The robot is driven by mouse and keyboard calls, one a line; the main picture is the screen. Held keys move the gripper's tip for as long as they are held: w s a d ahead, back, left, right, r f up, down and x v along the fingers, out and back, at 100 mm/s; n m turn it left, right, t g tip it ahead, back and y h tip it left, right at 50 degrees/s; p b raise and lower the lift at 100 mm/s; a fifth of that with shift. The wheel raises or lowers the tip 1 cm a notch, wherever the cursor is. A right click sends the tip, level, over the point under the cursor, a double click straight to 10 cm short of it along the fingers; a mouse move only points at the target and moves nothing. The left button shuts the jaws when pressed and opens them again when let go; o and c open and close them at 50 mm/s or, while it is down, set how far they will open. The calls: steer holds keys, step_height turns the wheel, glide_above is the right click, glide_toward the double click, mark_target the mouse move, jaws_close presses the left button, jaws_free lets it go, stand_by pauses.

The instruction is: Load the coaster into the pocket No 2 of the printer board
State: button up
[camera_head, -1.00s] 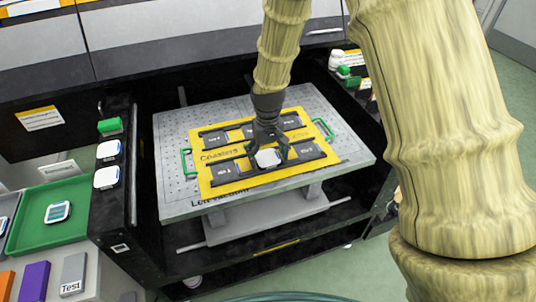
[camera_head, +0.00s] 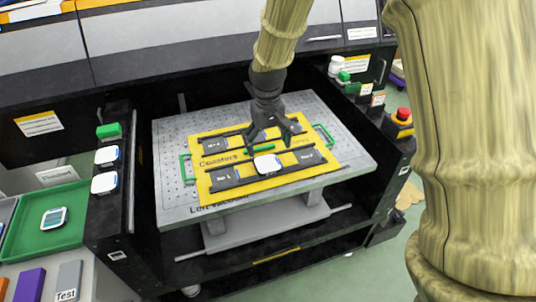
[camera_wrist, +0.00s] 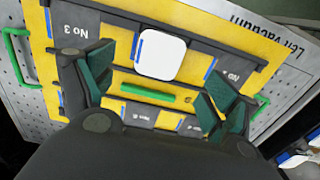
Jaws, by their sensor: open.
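The white coaster (camera_head: 267,164) lies on the yellow printer board (camera_head: 206,190), in the middle pocket of the front row, between the pockets labelled No 1 (camera_head: 224,177) and No 3 (camera_head: 308,156). It looks flat; I cannot tell if it is fully seated. In the wrist view the coaster (camera_wrist: 160,57) lies ahead of the open fingers, apart from them. My gripper (camera_head: 270,142) is open and empty above the board, behind the coaster. It also shows in the wrist view (camera_wrist: 158,86), over a green bar (camera_wrist: 148,93) on the board. Part of the back row is hidden by my gripper.
More coasters (camera_head: 105,184) sit on the black ledge at left, and one (camera_head: 54,217) is in a green tray (camera_head: 75,236). A red emergency button (camera_head: 403,114) stands at right.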

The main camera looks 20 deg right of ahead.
steer(key=shift+r+b, duration=0.35)
steer(key=shift+r, duration=2.1)
